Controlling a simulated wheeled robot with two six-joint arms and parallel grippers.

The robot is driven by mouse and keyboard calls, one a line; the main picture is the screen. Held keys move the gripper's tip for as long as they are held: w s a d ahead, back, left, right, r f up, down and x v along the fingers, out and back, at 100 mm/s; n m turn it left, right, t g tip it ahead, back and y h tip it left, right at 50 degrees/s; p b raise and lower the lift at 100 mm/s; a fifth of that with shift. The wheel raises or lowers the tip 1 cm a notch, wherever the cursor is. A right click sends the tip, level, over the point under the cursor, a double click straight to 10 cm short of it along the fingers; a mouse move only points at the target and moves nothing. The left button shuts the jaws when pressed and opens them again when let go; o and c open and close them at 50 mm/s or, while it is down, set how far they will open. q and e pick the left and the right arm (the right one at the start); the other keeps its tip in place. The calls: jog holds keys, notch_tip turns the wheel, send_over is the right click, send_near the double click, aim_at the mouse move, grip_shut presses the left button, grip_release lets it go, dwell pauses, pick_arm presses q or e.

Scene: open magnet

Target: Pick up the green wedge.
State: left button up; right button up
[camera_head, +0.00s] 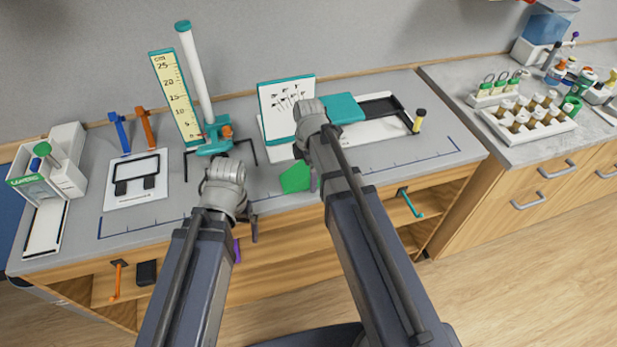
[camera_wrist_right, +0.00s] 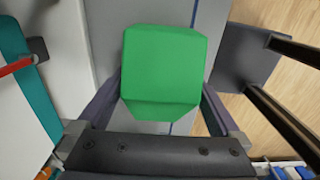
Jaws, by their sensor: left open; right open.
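The green wedge (camera_head: 296,178) lies on the grey bench top near its front edge, just left of my right arm in the head view. In the right wrist view the green wedge (camera_wrist_right: 162,72) fills the middle, with a sloped face towards the gripper. My right gripper (camera_wrist_right: 160,100) is open, with one finger on each side of the wedge; I cannot tell whether they touch it.
A height gauge with a yellow scale (camera_head: 175,97) stands behind my left gripper. A white sign (camera_head: 287,106) and a teal-lidded tray (camera_head: 385,108) sit behind the wedge. A white box (camera_head: 68,160) is at far left. Open shelves lie below the front edge.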

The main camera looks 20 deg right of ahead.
jog(key=c, duration=1.2)
jog(key=shift+r, duration=0.15)
jog(key=shift+c, duration=0.2)
